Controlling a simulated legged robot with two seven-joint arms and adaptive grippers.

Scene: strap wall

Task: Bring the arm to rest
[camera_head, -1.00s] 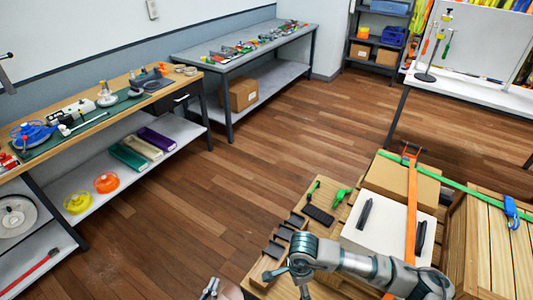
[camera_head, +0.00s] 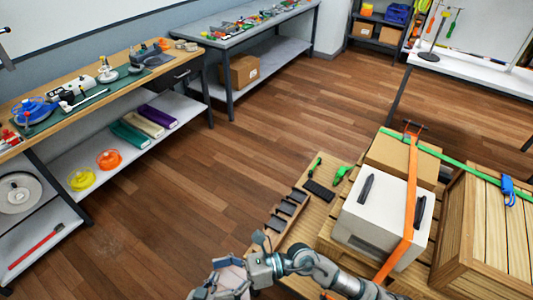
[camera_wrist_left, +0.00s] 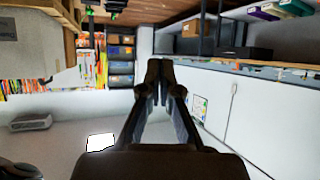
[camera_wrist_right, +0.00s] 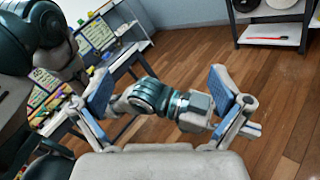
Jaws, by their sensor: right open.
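My left gripper (camera_head: 262,262) is at the bottom of the head view, beside the wooden pallet, with its arm crossing from the lower right. In the left wrist view its dark fingers (camera_wrist_left: 159,72) meet at the tips with nothing seen between them. My right gripper (camera_wrist_right: 168,103) is open, its blue-padded fingers spread wide. My left arm (camera_wrist_right: 150,95) shows through the gap between them; I cannot tell how close it is. Pale grey finger parts also show at the bottom edge of the head view, partly cut off.
A white box (camera_head: 378,222) and cardboard box (camera_head: 402,160) sit on the pallet under an orange strap (camera_head: 411,190) and green strap (camera_head: 455,184). A slatted crate (camera_head: 492,225) stands at right. Dark brackets (camera_head: 287,209) lie at the pallet's left. The wooden floor (camera_head: 200,190) is clear.

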